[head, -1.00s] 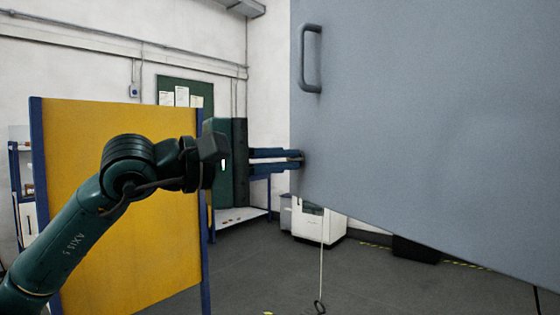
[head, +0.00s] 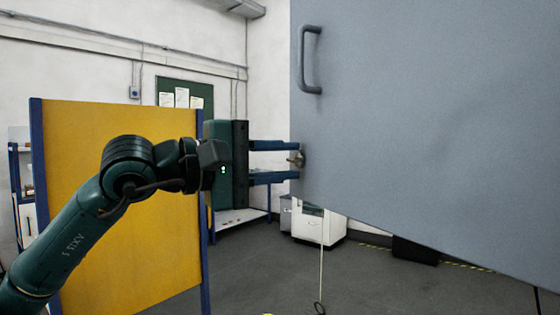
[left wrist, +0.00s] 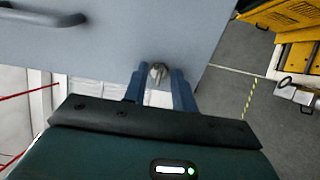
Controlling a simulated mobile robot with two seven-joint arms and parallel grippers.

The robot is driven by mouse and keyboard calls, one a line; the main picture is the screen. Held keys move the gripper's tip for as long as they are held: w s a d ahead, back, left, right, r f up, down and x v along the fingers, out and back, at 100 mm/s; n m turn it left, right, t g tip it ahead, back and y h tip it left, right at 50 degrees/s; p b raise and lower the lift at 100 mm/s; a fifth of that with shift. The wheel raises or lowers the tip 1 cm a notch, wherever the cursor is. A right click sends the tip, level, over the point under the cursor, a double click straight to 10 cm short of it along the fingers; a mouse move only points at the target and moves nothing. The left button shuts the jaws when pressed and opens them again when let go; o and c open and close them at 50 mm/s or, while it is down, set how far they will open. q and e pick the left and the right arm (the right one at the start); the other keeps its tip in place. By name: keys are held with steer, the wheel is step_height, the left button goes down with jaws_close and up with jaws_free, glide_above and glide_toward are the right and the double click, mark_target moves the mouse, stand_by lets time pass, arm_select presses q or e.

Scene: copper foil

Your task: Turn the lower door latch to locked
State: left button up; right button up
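The grey door panel (head: 430,120) fills the right of the head view, with a bar handle (head: 310,58) near its upper left edge. The small metal latch (head: 296,159) sits at the door's left edge, below the handle. My left gripper (head: 293,160) is open, with one finger above the latch and one below it, apart from it in the head view. In the left wrist view the latch (left wrist: 158,72) shows between the two fingertips. Whether the latch stands at locked cannot be told. My right gripper is not in view.
A yellow panel with blue posts (head: 120,200) stands behind my left arm. A white cabinet (head: 318,222) stands on the floor beyond the door. A cord with a ring end (head: 320,305) hangs below the door. The dark floor between is mostly clear.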

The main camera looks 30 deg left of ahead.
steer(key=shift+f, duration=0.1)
